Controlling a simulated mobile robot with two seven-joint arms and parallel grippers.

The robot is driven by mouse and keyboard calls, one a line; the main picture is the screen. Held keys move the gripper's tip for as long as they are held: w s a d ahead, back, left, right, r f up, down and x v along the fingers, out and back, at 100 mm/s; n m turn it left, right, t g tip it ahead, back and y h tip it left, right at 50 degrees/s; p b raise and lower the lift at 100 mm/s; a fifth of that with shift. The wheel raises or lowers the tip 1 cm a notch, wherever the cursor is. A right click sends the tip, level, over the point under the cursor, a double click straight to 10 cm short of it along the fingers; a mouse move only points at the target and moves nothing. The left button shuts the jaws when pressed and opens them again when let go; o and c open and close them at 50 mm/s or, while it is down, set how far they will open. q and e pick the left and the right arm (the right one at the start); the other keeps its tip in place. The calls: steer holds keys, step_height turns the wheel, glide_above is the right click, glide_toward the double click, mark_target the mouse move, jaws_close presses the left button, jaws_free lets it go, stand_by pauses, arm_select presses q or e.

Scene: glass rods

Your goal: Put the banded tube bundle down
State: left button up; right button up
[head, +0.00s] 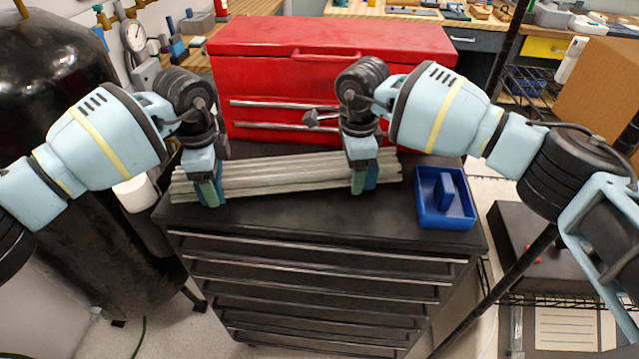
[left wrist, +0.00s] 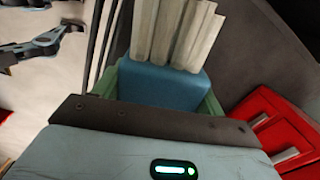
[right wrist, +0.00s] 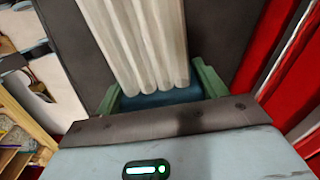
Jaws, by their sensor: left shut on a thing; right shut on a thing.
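The tube bundle (head: 280,174) is several pale grey rods lying side by side, long and nearly level, along the black cabinet top (head: 300,222) in the head view. My left gripper (head: 212,192) is shut on it near its left end. My right gripper (head: 364,180) is shut on it near its right end. The rods also show between the fingers in the left wrist view (left wrist: 170,35) and the right wrist view (right wrist: 135,40). I cannot tell whether the bundle touches the top. I cannot make out the bands.
A red toolbox (head: 330,50) stands right behind the bundle. A blue tray (head: 430,213) with a divider sits at the right end of the cabinet top. A black tank (head: 60,130) stands at the left. The front strip of the top is clear.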

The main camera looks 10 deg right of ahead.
arm_select(q)
steer(key=shift+d+f, duration=0.1)
steer(key=shift+f, duration=0.55)
arm_select(e)
steer(key=shift+a+f, duration=0.15)
steer(key=shift+f, duration=0.45)
arm_select(q)
steer(key=o, duration=1.9)
steer(key=shift+f, duration=0.1)
arm_select(e)
steer(key=o, duration=1.9)
steer(key=shift+f, duration=0.15)
arm_select(q)
steer(key=r, duration=1.2)
steer(key=shift+s, duration=0.4)
arm_select(e)
steer(key=r, duration=0.8)
steer(key=s+r, duration=0.1)
steer(key=r, duration=0.3)
